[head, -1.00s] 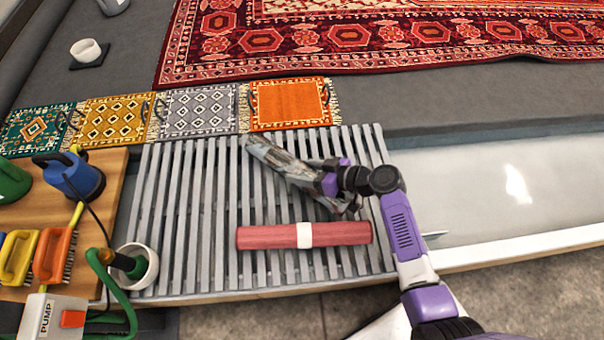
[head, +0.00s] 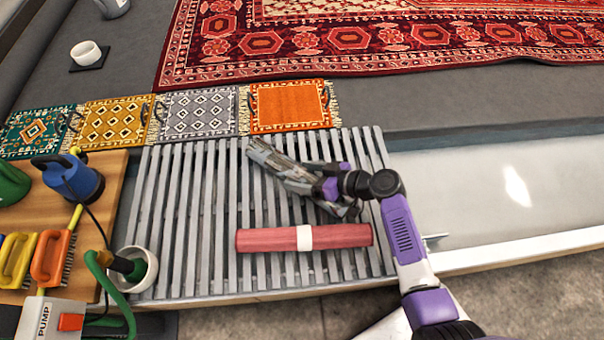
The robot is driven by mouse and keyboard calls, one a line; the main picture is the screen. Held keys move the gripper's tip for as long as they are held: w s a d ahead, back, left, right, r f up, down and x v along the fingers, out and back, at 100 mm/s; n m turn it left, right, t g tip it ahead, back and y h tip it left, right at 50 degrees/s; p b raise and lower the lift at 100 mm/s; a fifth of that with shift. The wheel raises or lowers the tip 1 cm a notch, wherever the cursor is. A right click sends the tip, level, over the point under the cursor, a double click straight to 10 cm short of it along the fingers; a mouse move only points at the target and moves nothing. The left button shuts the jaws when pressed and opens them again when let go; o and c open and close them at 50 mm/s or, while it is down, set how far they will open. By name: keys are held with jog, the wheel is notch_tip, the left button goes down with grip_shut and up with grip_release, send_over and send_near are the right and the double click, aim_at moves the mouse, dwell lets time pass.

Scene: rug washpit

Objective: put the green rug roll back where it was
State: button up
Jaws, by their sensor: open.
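A long mottled grey, faintly greenish roll (head: 277,165) lies slanted on the slatted rack, running from upper left to lower right. No other roll in view looks green, and I cannot tell surely that this is the green rug roll. My gripper (head: 325,187) is open over the roll's lower right half and hides part of it. I cannot tell whether the fingers touch the roll. A red rug roll (head: 268,238) with a white band lies level on the rack, just below my gripper.
The slatted rack (head: 190,200) has free room at left. A wooden board (head: 110,190) at left holds a blue pump (head: 75,180) and brushes. A white cup (head: 135,268) stands at the rack's corner.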

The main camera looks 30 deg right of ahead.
jog(key=p+v, duration=0.3)
jog(key=v, duration=0.9)
